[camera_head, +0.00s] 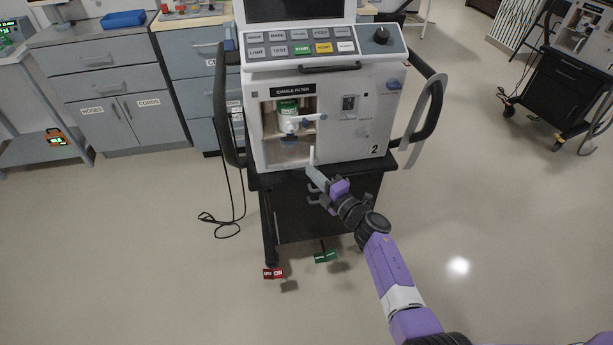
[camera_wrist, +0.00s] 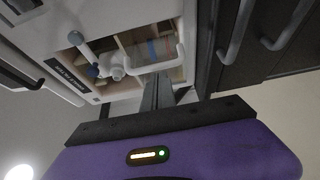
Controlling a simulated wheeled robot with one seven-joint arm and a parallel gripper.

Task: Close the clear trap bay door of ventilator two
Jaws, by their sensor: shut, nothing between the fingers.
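Ventilator two (camera_head: 378,150) is a white unit marked "2" on a black cart. Its trap bay (camera_head: 290,148) lies below the "EXHALE FILTER" label and holds a green-and-white filter (camera_head: 289,112) and a white fitting (camera_head: 290,125). The bay also shows in the wrist view (camera_wrist: 142,52). A white bar (camera_head: 312,155), apparently the clear door's handle, stands at the bay's lower right; it also shows in the wrist view (camera_wrist: 181,55). The clear panel itself is hard to make out. My gripper (camera_head: 316,180) is shut and empty just below the bar; I cannot tell whether they touch.
A control panel (camera_head: 312,47) and a front grip bar (camera_head: 316,69) sit above the bay. Dark side rails (camera_head: 434,105) flank the unit. A cable (camera_head: 229,225) hangs at left. Red and green tags (camera_head: 325,257) are at the casters.

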